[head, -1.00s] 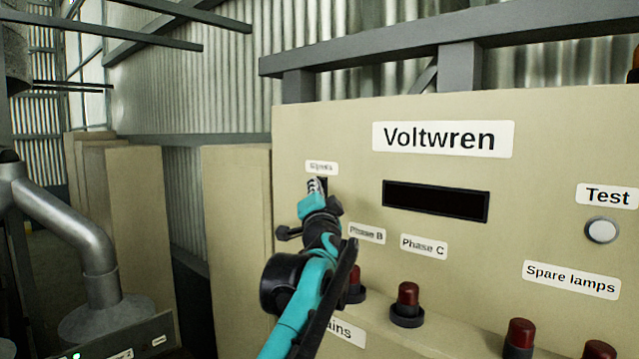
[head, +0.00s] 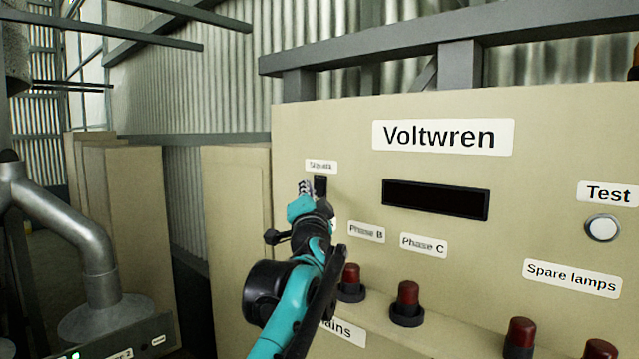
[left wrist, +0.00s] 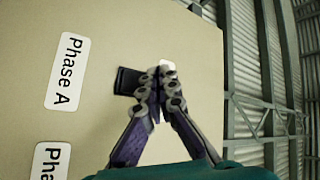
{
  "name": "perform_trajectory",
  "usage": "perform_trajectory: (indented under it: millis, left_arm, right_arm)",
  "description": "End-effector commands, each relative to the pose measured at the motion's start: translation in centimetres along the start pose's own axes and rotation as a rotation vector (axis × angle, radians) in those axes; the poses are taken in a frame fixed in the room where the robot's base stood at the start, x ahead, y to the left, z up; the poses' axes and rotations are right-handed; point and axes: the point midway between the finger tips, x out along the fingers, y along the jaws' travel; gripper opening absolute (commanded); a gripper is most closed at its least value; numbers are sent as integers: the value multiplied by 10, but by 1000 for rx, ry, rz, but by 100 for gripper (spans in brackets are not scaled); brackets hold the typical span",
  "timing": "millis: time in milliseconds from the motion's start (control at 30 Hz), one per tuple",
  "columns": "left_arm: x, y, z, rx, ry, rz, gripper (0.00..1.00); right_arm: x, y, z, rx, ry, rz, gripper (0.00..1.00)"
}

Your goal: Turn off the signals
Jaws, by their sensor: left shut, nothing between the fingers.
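The black signals switch (head: 320,186) is on the upper left of the beige Voltwren panel, right under the white "Signals" label (head: 320,166). It also shows in the left wrist view (left wrist: 127,81), partly behind the fingers. My left gripper (head: 306,187) is shut and empty, just left of the switch in the head view. In the left wrist view its fingertips (left wrist: 160,72) meet beside the switch and overlap its edge. I cannot tell whether they touch it. The switch's exact position is too small to read. My right gripper is not in view.
The panel also carries a dark display (head: 435,200), a white Test button (head: 602,229) and several dark red lamps, one of them under Phase C (head: 407,304). A grey pipe (head: 75,225) stands at the left. Beige cabinets (head: 130,215) stand behind it.

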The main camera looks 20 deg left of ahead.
Motion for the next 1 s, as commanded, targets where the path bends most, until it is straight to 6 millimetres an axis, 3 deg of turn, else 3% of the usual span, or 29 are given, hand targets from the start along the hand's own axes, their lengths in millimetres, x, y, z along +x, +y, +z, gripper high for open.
perform_trajectory:
  millis: [400, 1000]
  left_arm:
    - [-25, -18, 18, 1, -1, 1, 0]
    - [-26, -18, 19, 0, 0, 0, 0]
  right_arm:
    - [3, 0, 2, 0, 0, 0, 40]
    - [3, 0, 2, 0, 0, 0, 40]
